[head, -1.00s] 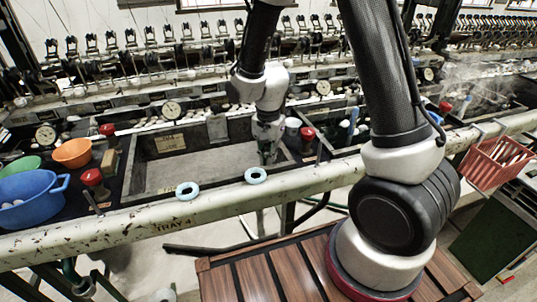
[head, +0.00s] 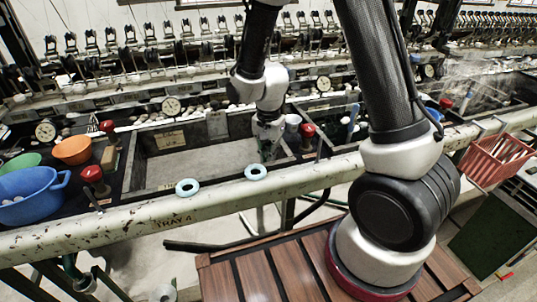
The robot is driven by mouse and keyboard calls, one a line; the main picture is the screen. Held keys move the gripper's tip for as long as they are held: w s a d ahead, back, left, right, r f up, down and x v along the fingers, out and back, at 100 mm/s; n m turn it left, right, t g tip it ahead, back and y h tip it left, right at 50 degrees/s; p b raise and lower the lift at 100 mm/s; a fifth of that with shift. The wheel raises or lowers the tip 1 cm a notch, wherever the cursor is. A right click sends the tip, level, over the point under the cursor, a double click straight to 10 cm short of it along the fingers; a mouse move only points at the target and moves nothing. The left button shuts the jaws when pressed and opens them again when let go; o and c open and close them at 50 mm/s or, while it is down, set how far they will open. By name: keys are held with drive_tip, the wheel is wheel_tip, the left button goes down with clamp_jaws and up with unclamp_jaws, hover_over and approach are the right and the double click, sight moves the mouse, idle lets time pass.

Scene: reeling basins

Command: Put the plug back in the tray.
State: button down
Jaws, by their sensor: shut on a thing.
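My gripper (head: 267,150) points down at the right end of a grey stone basin (head: 190,165), near its right wall. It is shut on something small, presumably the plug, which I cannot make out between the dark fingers. Whether the fingertips touch the basin floor I cannot tell.
Two pale blue rings (head: 187,187) (head: 256,172) lie on the front rail (head: 120,222). Red-topped valves (head: 92,174) (head: 307,131) flank the basin. Blue (head: 30,200) and orange (head: 72,150) bowls stand left. A red basket (head: 495,160) hangs right. The basin's middle is clear.

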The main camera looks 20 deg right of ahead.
drive_tip(key=shift+f, duration=0.45)
drive_tip(key=c, duration=1.5)
unclamp_jaws()
drive_tip(key=shift+o, duration=0.2)
wheel_tip(320, 180, up, 12)
